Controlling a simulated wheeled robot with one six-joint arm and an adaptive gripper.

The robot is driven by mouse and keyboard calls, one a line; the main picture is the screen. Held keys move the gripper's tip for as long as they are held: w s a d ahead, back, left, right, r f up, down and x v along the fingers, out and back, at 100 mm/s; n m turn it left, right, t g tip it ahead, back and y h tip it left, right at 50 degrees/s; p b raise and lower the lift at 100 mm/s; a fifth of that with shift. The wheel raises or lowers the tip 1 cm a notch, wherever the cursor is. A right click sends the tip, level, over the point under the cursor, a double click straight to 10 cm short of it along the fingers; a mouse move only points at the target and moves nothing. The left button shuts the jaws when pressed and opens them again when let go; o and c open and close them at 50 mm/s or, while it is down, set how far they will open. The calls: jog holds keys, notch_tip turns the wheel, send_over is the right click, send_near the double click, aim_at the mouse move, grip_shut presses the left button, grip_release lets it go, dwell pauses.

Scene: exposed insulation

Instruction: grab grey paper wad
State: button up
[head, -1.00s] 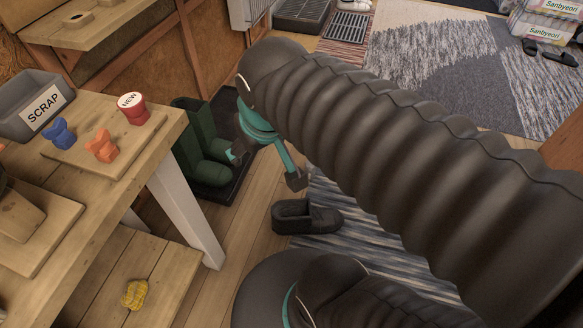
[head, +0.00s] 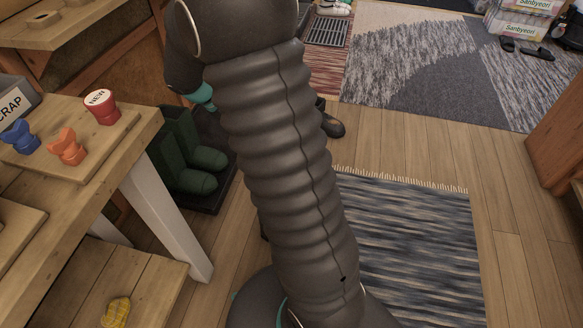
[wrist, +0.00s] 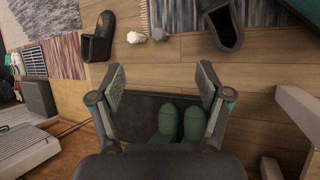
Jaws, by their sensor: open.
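Two small crumpled wads lie side by side on the wood floor in the wrist view, between two dark shoes. One is white (wrist: 135,37); the other looks grey (wrist: 158,34) and is just right of it. My gripper (wrist: 161,82) is open and empty, its fingers spread wide above a dark boot tray. The wads are beyond the fingertips, toward the top of the picture, not between them. In the head view my arm hides the wads and most of my gripper.
Green boots (head: 190,150) stand on a dark tray beside the workbench (head: 150,112). Dark shoes (wrist: 98,38) (wrist: 222,25) flank the wads. A striped rug (head: 410,240) lies on the floor. Bare floor (head: 430,140) is open at right.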

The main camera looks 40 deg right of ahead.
jog(key=w+d+f+n+h+b, duration=0.1)
jog(key=w+d+f+n+h, duration=0.15)
jog(key=f, duration=1.05)
jog(key=w+d+f+n+h+b, duration=0.2)
jog(key=w+d+f+n, duration=0.15)
jog(key=f, duration=1.05)
jog(key=w+d+f+n+h+b, duration=0.15)
jog(key=d+f+n, duration=0.25)
jog(key=f, duration=0.9)
jog(key=shift+g, duration=0.3)
jog(key=x, duration=0.7)
jog(key=shift+w+d+f, duration=0.1)
jog(key=shift+w+f, duration=0.05)
jog(key=shift+w, duration=0.1)
jog(key=shift+h, duration=0.3)
jog(key=shift+r+b+x, duration=0.15)
jog(key=shift+b+x, duration=0.1)
jog(key=shift+x, duration=1.25)
jog(key=shift+r+b+x, duration=0.15)
jog(key=shift+b+x, duration=0.05)
jog(key=shift+x, duration=1.3)
jog(key=shift+d, duration=0.1)
jog(key=c, duration=1)
